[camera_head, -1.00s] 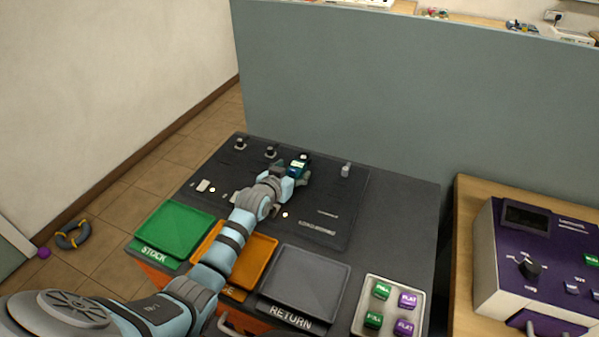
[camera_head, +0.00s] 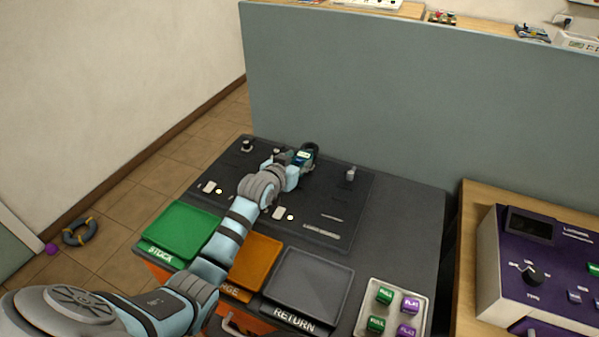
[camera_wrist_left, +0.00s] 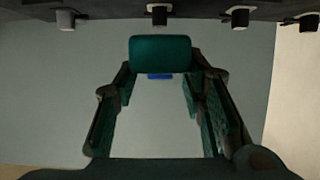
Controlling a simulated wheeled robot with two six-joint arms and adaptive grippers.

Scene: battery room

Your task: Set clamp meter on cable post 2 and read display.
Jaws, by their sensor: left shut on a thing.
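The clamp meter (camera_head: 306,153), teal and dark with a small lit display, is held in my left gripper (camera_head: 292,161) above the far part of the black panel (camera_head: 330,205). In the left wrist view, the fingers are around a teal block (camera_wrist_left: 160,52), the near part of the meter. Cable posts stand along the panel's back: one at far left (camera_head: 247,146), a second (camera_head: 277,151) just left of the meter, and one to the right (camera_head: 350,174). Several posts line the top of the wrist view, one above the meter (camera_wrist_left: 157,14). Whether the jaw touches a post is hidden. Display digits are unreadable.
Green STOCK (camera_head: 180,228), orange (camera_head: 262,258) and grey RETURN (camera_head: 310,280) trays line the front edge. A pale button tray (camera_head: 375,325) is at front right. A grey-green partition (camera_head: 400,100) stands behind. A purple instrument (camera_head: 530,260) is on the right-hand table.

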